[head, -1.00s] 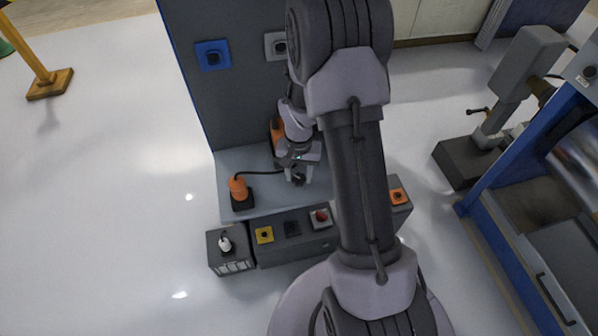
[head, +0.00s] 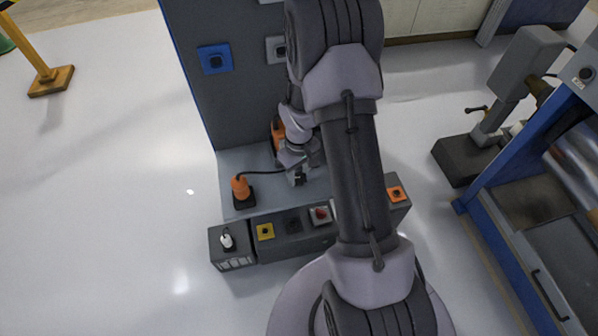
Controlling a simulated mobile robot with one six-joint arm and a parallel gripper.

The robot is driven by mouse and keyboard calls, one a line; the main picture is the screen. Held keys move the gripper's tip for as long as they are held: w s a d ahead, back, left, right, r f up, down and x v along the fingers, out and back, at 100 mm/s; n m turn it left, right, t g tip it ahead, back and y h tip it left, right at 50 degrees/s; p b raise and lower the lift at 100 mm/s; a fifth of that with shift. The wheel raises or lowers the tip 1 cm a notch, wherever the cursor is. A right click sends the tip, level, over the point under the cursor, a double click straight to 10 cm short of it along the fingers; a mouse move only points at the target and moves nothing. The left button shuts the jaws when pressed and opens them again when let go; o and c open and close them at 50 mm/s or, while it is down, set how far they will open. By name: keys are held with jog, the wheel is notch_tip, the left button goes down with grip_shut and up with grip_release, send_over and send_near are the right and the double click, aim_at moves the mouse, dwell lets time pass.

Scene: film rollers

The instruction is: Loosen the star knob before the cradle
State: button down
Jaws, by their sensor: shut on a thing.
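My gripper (head: 298,178) is low over the grey bench top of the panelled workstation, pointing down. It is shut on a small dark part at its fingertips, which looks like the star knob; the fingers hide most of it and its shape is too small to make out. I cannot pick out the cradle, as my arm covers the right part of the bench.
An orange plug-like tool (head: 241,188) with a black cable stands left of my gripper. A blue-framed machine (head: 500,235) stands at right.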

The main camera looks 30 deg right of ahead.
aim_at(299, 177)
jog(key=shift+n, duration=0.5)
jog(key=c, duration=0.8)
grip_release()
notch_tip(299, 177, up, 18)
jog(key=p, duration=0.6)
jog(key=shift+f, duration=0.25)
